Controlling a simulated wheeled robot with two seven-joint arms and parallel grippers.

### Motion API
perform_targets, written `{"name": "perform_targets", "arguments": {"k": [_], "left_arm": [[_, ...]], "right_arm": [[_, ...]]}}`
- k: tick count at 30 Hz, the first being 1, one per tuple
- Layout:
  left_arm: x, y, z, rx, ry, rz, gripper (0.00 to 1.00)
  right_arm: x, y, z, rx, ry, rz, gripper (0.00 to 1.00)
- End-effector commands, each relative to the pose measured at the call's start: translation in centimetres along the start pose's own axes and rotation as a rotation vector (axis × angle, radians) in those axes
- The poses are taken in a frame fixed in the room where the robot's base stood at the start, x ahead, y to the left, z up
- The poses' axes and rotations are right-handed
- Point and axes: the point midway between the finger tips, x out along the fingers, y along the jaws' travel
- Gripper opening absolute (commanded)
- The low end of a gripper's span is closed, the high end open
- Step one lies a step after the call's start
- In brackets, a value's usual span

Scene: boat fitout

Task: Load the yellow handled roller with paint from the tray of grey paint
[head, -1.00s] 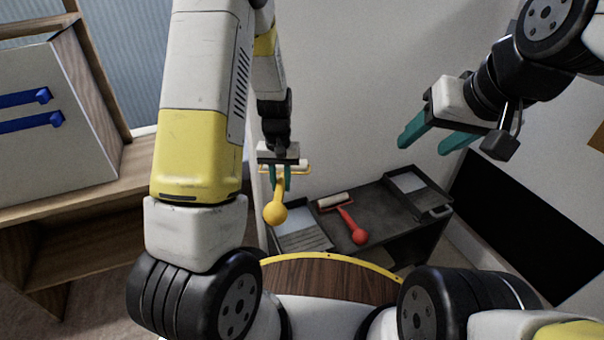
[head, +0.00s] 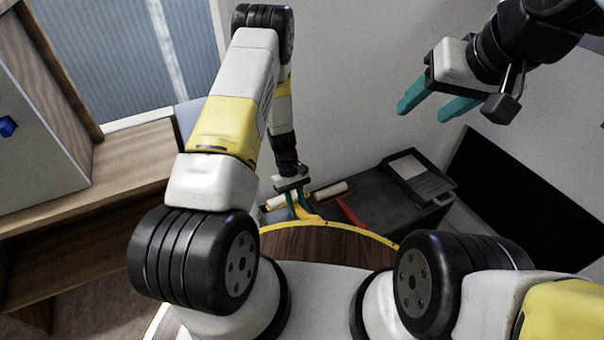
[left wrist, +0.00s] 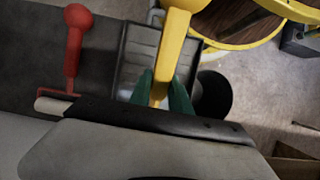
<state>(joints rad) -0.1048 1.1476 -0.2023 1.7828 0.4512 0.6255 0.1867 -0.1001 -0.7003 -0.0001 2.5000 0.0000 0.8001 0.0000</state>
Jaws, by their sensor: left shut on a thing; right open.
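My left gripper (head: 297,208) is shut on the yellow handled roller (head: 306,215), low at the left end of the dark cart top. In the left wrist view, the yellow handle (left wrist: 174,30) rises between the green fingers (left wrist: 166,98). A pale sleeve shows beside the gripper in the head view; in the wrist view it is hidden. A ribbed paint tray (left wrist: 140,45) lies behind and below the fingers; I cannot tell whether the sleeve touches it. A second tray (head: 437,186) stands at the cart's right end. Paint colours are unclear. My right gripper (head: 425,105) is open and empty, high at right.
A red handled roller (head: 350,212) lies on the cart (head: 385,207) between the trays; it also shows in the left wrist view (left wrist: 74,45). A round wooden top with yellow rim (head: 325,243) is in front. Wooden shelving (head: 90,175) stands at left.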

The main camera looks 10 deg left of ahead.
Motion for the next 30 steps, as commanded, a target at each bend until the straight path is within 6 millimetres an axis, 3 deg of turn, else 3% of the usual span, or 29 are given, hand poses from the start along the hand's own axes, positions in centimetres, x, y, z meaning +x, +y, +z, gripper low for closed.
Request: {"name": "perform_targets", "arguments": {"k": [15,30], "left_arm": [[6.0,0.0,-2.7,0.0,-0.001,0.0,0.0],[6.9,0.0,-3.1,0.001,0.001,0.0,0.0]], "right_arm": [[0.0,0.0,0.0,0.0,0.0,0.0,0.56],[0.0,0.0,0.0,0.0,0.0,0.0,0.56]]}}
